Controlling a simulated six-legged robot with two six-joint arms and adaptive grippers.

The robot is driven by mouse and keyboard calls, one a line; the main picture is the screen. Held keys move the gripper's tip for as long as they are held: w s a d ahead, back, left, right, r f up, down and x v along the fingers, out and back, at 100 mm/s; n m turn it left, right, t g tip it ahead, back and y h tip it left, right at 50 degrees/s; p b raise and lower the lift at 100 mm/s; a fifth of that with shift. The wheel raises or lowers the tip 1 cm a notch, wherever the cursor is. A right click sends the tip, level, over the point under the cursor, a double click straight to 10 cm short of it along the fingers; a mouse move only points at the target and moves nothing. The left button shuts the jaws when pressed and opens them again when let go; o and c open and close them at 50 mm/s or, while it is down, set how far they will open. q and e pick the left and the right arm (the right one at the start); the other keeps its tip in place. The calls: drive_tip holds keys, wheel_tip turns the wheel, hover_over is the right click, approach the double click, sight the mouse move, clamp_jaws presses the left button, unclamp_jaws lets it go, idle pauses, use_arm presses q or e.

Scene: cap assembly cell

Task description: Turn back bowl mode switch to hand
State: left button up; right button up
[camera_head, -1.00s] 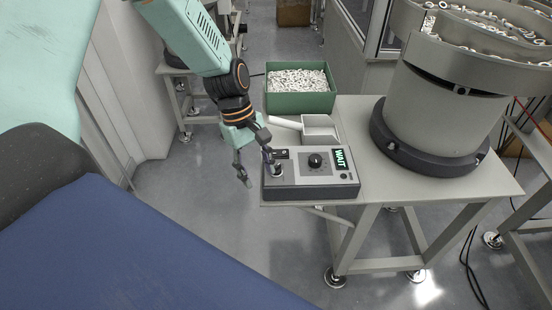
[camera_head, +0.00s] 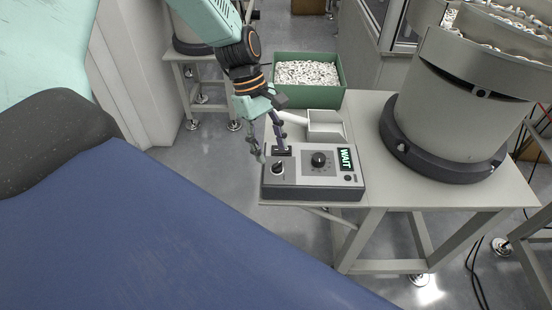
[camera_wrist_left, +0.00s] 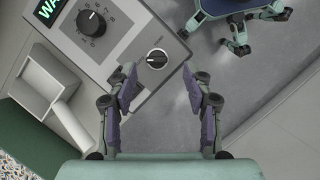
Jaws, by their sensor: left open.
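The mode switch (camera_head: 278,168) is a small black rotary knob with a silver ring, at the left end of a grey control box (camera_head: 312,191). In the left wrist view the switch (camera_wrist_left: 157,59) has a pale pointer line across it, lying nearly sideways; its labels are too small to read. My left gripper (camera_head: 271,150) is open and empty, at the left end of the box behind the switch. In the wrist view its fingertips (camera_wrist_left: 158,79) are spread to either side, with the switch just ahead of the gap. My right gripper is out of view.
The box also carries a larger black dial (camera_head: 319,160) and a green display (camera_head: 346,159) reading WAIT. Behind stand a small grey chute (camera_head: 326,127) and a green bin (camera_head: 308,99) of small parts. A large feeder bowl (camera_head: 447,105) stands right.

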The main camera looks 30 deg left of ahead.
sight(276, 164)
use_arm(q)
drive_tip(key=x, duration=0.2)
drive_tip(key=w+b+x, duration=0.1)
drive_tip(key=x, duration=0.1)
drive_tip(key=shift+s+f, duration=0.1)
drive_tip(key=shift+f, duration=0.2)
drive_tip(key=shift+s+r, duration=0.2)
drive_tip(key=shift+s, duration=0.2)
drive_tip(key=shift+w+f, duration=0.2)
drive_tip(key=shift+w, duration=0.15)
drive_tip(key=c, duration=0.5)
drive_tip(key=shift+s+r, duration=0.1)
drive_tip(key=shift+s, duration=0.1)
drive_tip(key=shift+c, duration=1.4)
clamp_jaws()
